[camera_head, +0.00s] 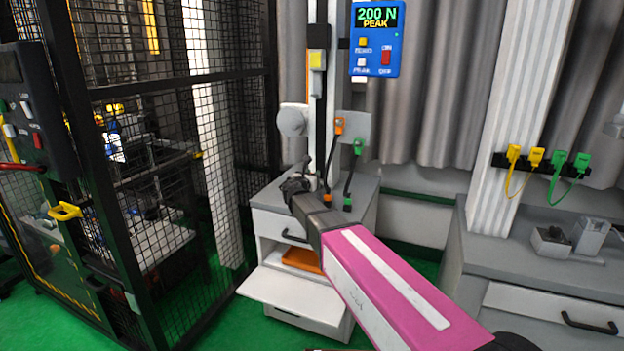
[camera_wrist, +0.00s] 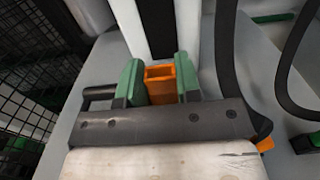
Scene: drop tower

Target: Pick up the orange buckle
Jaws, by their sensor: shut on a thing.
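The orange buckle (camera_wrist: 160,84) is a small open-topped block. In the wrist view it sits between the two green fingertips of my gripper (camera_wrist: 159,82), which is shut on it. A dark upright bar stands just behind it. The buckle's lower part is hidden by my gripper's dark front bar. In the head view my gripper (camera_head: 297,186) is over the grey cabinet top, at the foot of the test column. I cannot make out the held buckle there.
Beside my gripper, dark straps with an orange end (camera_head: 338,126) and a green end (camera_head: 357,147) hang at the column. A mesh cage (camera_head: 170,170) stands left; a grey bench (camera_head: 500,255) stands right.

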